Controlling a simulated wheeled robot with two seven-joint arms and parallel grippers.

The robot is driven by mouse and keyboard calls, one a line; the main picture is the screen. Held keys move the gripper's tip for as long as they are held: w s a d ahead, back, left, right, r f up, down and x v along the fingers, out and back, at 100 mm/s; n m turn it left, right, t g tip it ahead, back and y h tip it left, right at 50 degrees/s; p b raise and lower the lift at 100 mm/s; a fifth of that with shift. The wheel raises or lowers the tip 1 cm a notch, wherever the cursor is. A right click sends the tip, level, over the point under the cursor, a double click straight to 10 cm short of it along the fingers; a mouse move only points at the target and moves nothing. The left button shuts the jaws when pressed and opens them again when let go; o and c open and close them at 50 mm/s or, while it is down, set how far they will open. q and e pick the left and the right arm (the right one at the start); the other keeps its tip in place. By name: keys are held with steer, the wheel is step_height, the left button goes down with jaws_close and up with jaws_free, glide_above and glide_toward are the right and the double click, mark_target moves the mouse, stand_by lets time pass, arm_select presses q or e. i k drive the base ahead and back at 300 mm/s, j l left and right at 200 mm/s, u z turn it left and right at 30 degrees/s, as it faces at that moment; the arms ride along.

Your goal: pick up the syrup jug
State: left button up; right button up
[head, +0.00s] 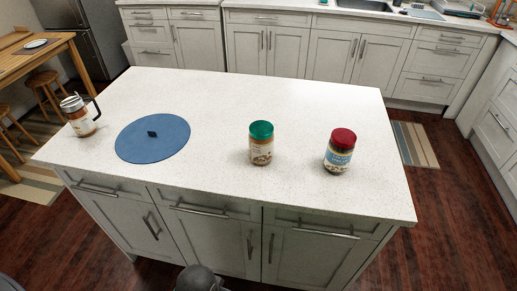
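The syrup jug (80,117) stands upright near the left edge of the white island counter in the head view. It has a clear body with brown contents, a metallic lid and a black handle on its right side. Nothing holds it. Neither of my grippers can be made out. Only dark grey rounded parts, likely mine, show at the bottom edge and the bottom left corner, below the counter and apart from the jug.
A blue round mat (152,148) with a dark knob lies right of the jug. A green-lidded jar (261,149) and a red-lidded jar (339,157) stand farther right. The island counter (230,95) is clear behind them. A wooden table (22,62) and stools are at left.

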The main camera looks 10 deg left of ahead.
mark_target(76, 112)
steer(key=u, duration=1.6)
